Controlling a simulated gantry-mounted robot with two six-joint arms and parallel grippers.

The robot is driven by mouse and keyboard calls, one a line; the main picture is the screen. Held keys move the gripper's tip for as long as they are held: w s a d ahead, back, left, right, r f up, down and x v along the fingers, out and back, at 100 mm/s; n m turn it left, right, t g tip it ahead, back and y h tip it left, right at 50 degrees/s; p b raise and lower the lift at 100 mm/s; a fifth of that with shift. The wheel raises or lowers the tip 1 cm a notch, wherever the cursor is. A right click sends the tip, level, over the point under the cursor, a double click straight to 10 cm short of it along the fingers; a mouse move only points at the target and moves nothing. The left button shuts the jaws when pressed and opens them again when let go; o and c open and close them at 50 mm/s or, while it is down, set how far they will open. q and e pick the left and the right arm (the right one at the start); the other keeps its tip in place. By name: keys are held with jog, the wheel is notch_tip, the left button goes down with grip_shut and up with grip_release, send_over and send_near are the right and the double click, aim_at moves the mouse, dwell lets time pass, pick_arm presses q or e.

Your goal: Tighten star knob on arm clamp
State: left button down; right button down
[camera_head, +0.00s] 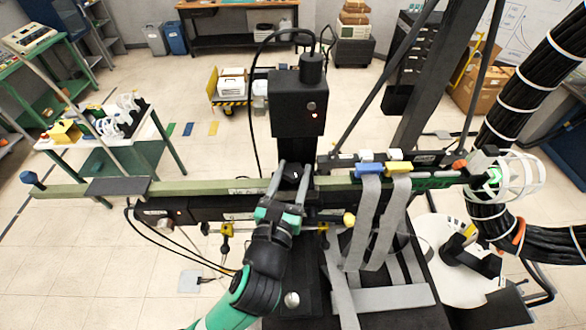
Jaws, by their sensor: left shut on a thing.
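My left gripper (294,168) reaches up from the bottom middle in the head view, its two grey fingers pointing away from me. It is shut on a small black knob (291,174), which shows between the fingers at the long green arm (215,187). The knob's lobes and the clamp around it are too dark and small to make out clearly. A black box-like block (299,103) stands upright just behind the fingers. My right gripper is not in view.
Blue (368,169) and yellow (399,168) clips with hanging grey straps (364,225) sit right of the gripper. A white cage-like coil (520,175) and thick black cable bundles (525,85) fill the right side. A small table (92,152) stands left; floor there is open.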

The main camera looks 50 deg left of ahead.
pick_arm(q)
jog(key=shift+m+t+h, duration=1)
jog(key=shift+m+h, duration=0.5)
jog(key=shift+h, duration=0.6)
jog(key=c, duration=0.6)
grip_release()
jog(key=shift+o, duration=0.2)
